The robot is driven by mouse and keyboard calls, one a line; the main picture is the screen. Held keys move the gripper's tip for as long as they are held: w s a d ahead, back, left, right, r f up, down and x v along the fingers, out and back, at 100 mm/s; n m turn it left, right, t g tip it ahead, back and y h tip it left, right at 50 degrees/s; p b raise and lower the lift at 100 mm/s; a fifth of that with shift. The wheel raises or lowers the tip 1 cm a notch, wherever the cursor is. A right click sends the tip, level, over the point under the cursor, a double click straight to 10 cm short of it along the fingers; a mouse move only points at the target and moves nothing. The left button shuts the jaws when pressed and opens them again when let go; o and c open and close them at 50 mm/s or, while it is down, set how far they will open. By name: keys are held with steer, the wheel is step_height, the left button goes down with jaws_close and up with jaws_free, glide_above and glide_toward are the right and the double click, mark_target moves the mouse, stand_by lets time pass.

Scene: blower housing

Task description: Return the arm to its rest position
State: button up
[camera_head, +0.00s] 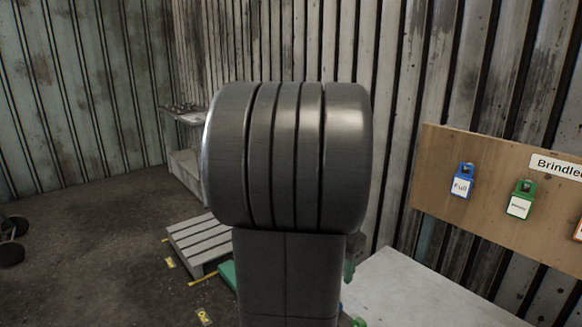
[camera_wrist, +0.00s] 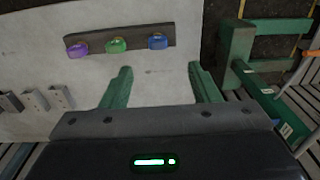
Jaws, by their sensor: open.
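My gripper (camera_wrist: 160,68) shows in the wrist view with its two green fingers spread apart and nothing between them. It points over a pale tabletop (camera_wrist: 70,40); how high it is above the top I cannot tell. My own large dark grey arm links fill the middle of the head view and hide most of the gripper there.
A dark strip (camera_wrist: 165,33) with purple, green and blue pieces lies on the tabletop. Grey metal holders (camera_wrist: 35,101) are at left, a green frame (camera_wrist: 236,50) at right. In the head view, a wooden tag board (camera_head: 480,190) is at right and a pallet (camera_head: 195,240) left.

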steer(key=f, duration=1.3)
steer(key=shift+w+d+f, duration=0.1)
steer(key=shift+d+f, duration=0.1)
steer(key=shift+d, duration=0.1)
steer(key=shift+p, duration=0.3)
